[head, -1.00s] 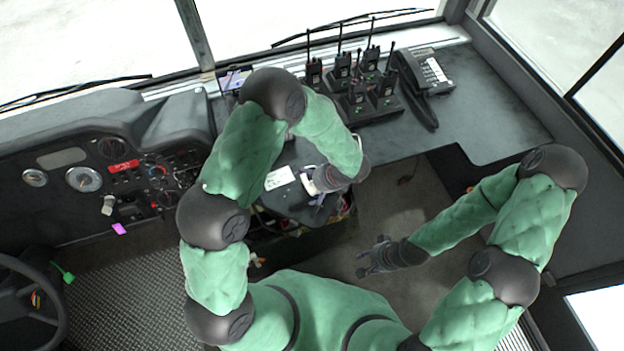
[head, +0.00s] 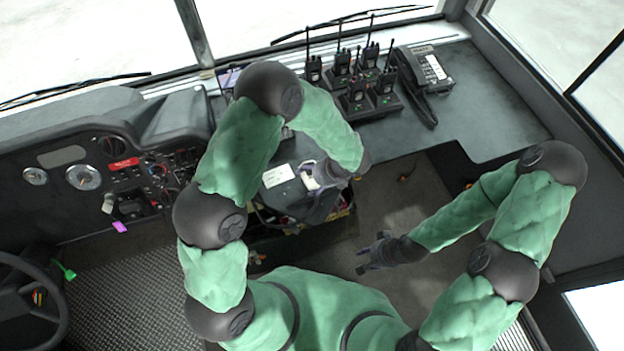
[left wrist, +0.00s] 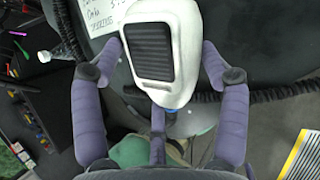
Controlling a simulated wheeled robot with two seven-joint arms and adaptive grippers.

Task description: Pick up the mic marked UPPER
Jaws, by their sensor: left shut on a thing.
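A white hand mic (left wrist: 183,85) with a dark ribbed grille is between the fingers of my left gripper (left wrist: 158,55) in the left wrist view. The gripper is shut on it, with fingers along both sides. No marking on the mic is readable, so I cannot tell whether it says UPPER. In the head view the mic (head: 308,181) shows as a small white patch beside my left gripper (head: 322,178), over the dark console; the forearm partly covers this area. My right gripper (head: 366,257) is empty, its fingers apart, above the floor.
A handwritten white note (head: 279,175) lies on the dark console (head: 285,200). A black coiled cord (left wrist: 275,93) runs beside the mic. Several radios in chargers (head: 357,98) and a phone handset (head: 416,90) stand on the back ledge. The floor at centre right is clear.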

